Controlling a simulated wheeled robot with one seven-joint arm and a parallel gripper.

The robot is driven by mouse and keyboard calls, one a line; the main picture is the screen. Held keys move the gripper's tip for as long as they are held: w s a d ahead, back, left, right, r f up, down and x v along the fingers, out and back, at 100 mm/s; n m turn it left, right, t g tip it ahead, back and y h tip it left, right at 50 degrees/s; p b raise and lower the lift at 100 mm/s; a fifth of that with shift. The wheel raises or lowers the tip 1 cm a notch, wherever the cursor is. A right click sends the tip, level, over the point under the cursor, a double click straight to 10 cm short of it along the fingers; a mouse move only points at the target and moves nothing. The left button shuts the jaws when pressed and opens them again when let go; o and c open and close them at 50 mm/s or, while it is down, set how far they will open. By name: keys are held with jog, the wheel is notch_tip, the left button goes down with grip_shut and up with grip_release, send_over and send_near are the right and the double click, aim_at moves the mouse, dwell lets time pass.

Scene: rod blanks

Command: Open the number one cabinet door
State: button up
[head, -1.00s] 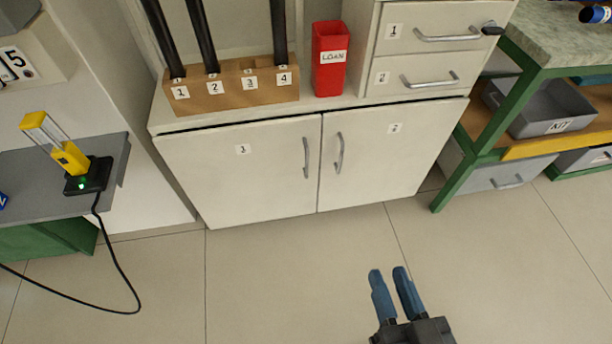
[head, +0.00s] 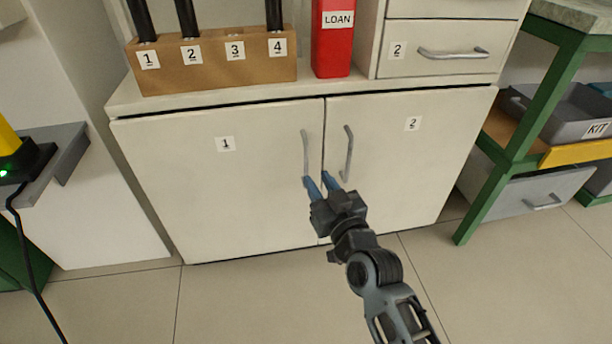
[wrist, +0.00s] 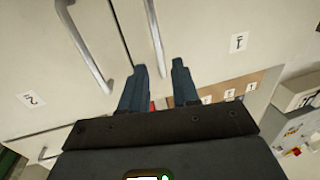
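The number one cabinet door (head: 225,195) is the left one of two low cream doors and is shut. Its label "1" (head: 225,144) is at its upper middle, and its vertical metal handle (head: 305,153) is near its right edge. My gripper (head: 319,181) is at the lower end of that handle, its blue fingers open with a gap. In the wrist view, which is turned over, the handle (wrist: 153,30) runs down towards the gap between the open fingertips (wrist: 159,72). I cannot tell whether the fingers straddle or touch it.
The number two door (head: 410,165), with its own handle (head: 347,154), is shut just to the right. A wooden rod block (head: 210,72) and a red LOAN bin (head: 335,50) stand above. A green-framed bench (head: 485,190) is at right. The floor in front is clear.

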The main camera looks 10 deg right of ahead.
aim_at(307, 163)
jog(key=shift+w+a+r+p, duration=0.1)
jog(key=shift+w+r+p, duration=0.05)
jog(key=shift+w+p, duration=0.7)
jog(key=w+p, duration=0.1)
jog(key=w, duration=0.1)
jog(key=w+a+p, duration=0.1)
jog(key=p, duration=0.1)
jog(key=shift+w, duration=0.4)
jog(key=shift+w+a+f, duration=0.1)
jog(key=shift+w+f, duration=0.1)
jog(key=shift+w, duration=1)
jog(key=shift+c, duration=0.3)
grip_shut()
